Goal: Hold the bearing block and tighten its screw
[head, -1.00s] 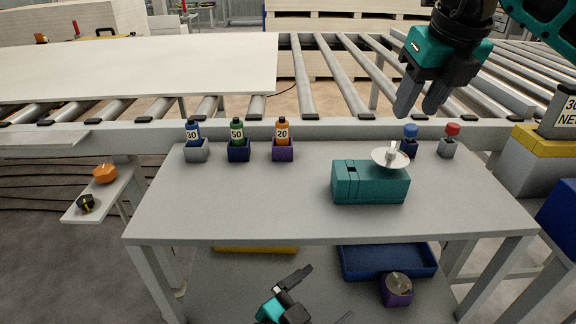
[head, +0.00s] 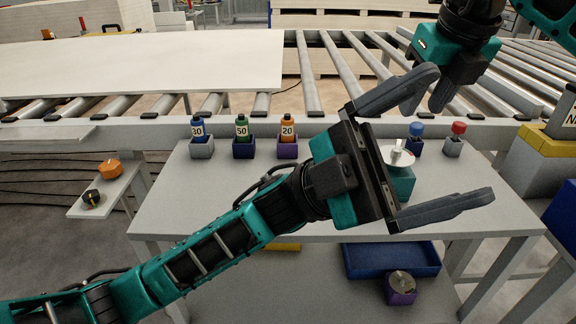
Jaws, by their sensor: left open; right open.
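The teal block (head: 402,186), which I take to be the bearing block, sits on the grey table. My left gripper (head: 464,133) is open and empty, spread in front of and above the block. It hides the left part of the block. I cannot make out the screw. My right gripper (head: 425,104) is open at the upper right, pointing down above the table's back edge. One of its fingers is partly hidden behind a left finger. Blue 30 (head: 197,129), green 50 (head: 242,129) and orange 20 (head: 288,131) labelled tools stand in holders.
A blue-topped piece (head: 416,131) and a red-topped piece (head: 458,130) stand at the table's back right. Below are a blue tray (head: 365,263) and a purple block (head: 401,293). A roller conveyor (head: 310,85) runs behind. The table's front left is partly clear.

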